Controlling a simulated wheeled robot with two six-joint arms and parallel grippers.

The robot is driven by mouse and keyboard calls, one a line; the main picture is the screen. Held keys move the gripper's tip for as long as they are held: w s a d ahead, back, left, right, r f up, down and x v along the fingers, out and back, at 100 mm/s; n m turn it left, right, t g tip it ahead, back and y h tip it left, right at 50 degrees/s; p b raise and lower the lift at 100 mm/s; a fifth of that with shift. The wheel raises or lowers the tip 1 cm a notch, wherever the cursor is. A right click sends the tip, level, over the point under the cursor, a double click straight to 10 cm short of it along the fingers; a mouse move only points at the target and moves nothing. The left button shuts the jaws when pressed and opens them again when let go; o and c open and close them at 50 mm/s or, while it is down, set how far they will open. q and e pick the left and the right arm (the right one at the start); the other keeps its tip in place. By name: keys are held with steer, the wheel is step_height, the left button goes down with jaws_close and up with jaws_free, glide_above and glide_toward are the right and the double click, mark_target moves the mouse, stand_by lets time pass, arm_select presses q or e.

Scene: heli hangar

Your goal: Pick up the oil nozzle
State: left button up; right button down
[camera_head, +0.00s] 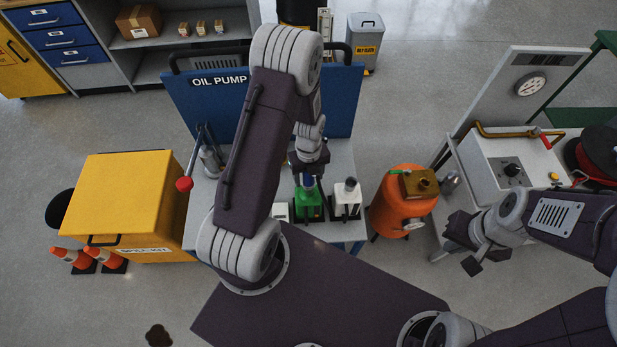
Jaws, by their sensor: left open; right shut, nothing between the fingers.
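I cannot make out the oil nozzle; my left arm covers much of the oil pump cart. The blue back panel (345,105) of the cart carries an OIL PUMP label. A metal pump with a red-knobbed lever (184,183) stands at its left side. My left gripper (307,172) points down over the cart, just behind a green bottle (309,205); its fingers are small and partly hidden. It is open.
A white bottle (346,198) stands beside the green one. An orange tank (400,203) is right of the cart, and a white bench (505,165) further right. A yellow spill-kit bin (125,197) and orange cones (75,257) are at left.

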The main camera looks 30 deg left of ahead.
arm_select(q)
jaws_close()
steer(key=shift+w+r, duration=0.1)
steer(key=shift+r, duration=0.4)
step_height(320, 180, up, 3)
steer(key=s+d+r, duration=0.6)
steer(key=d+r, duration=0.1)
steer(key=d, duration=0.3)
steer(key=shift+b, duration=0.3)
